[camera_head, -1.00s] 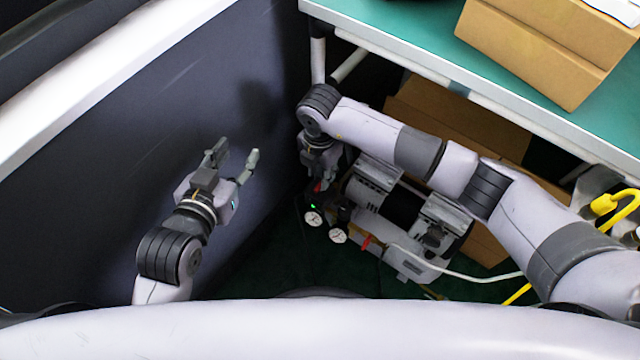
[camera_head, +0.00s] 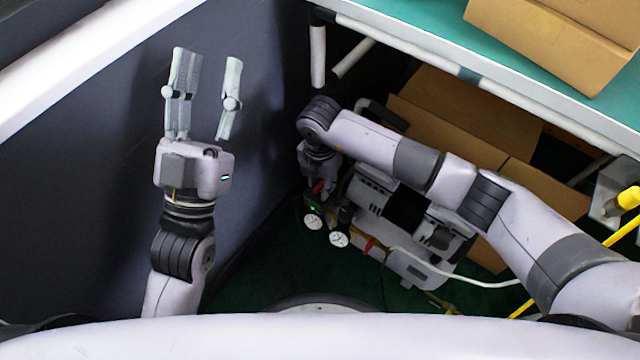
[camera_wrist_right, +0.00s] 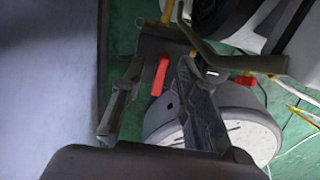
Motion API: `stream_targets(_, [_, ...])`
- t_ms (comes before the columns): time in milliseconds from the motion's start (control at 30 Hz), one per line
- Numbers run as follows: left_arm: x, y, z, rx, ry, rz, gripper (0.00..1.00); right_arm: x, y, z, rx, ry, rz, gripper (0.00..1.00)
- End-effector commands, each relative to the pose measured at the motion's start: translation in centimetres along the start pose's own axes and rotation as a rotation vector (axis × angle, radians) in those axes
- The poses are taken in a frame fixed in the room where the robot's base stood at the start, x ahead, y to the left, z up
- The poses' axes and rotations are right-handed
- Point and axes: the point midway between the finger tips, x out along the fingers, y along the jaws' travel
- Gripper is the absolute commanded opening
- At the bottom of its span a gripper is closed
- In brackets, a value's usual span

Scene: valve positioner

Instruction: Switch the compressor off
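The grey compressor (camera_head: 443,238) stands on the dark green floor beneath the bench, with two white-faced gauges (camera_head: 339,240) and a small green light at its left end. A red lever (camera_wrist_right: 160,77) shows in the right wrist view. My right gripper (camera_wrist_right: 161,68) has its fingers apart, with the lever showing between their tips; I cannot tell if they touch it. In the head view my right gripper (camera_head: 318,182) is by the gauge end, mostly hidden under its wrist. My left gripper (camera_head: 206,78) is open and empty beside the dark wall, away from the compressor.
The green-topped bench (camera_head: 420,22) carries a cardboard box (camera_head: 545,45). More cardboard (camera_head: 460,112) lies under it, behind the compressor. A dark wall panel (camera_head: 80,190) closes the left side. A pale hose and a yellow cable run at the right.

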Motion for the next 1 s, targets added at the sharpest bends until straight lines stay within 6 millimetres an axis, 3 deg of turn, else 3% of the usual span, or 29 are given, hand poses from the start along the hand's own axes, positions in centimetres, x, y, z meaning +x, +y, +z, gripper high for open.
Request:
stream_targets(200, [-0.2, 0.2, -1.7, -0.005, 0.096, 0.004, 0.40, 0.5, 0.0, 0.0, 0.000, 0.000, 0.000, 0.28])
stream_targets(500, [-0.2, 0.2, -2.0, -0.006, 0.109, 0.004, 0.40, 0.5, 0.0, 0.0, 0.000, 0.000, 0.000, 0.28])
stream_targets(933, [-0.2, 0.2, -2.0, -0.005, 0.108, 0.004, 0.40, 0.5, 0.0, 0.0, 0.000, 0.000, 0.000, 0.00])
stream_targets(1000, [-0.2, 0.2, -2.0, -0.005, 0.108, 0.004, 0.40, 0.5, 0.0, 0.0, 0.000, 0.000, 0.000, 0.00])
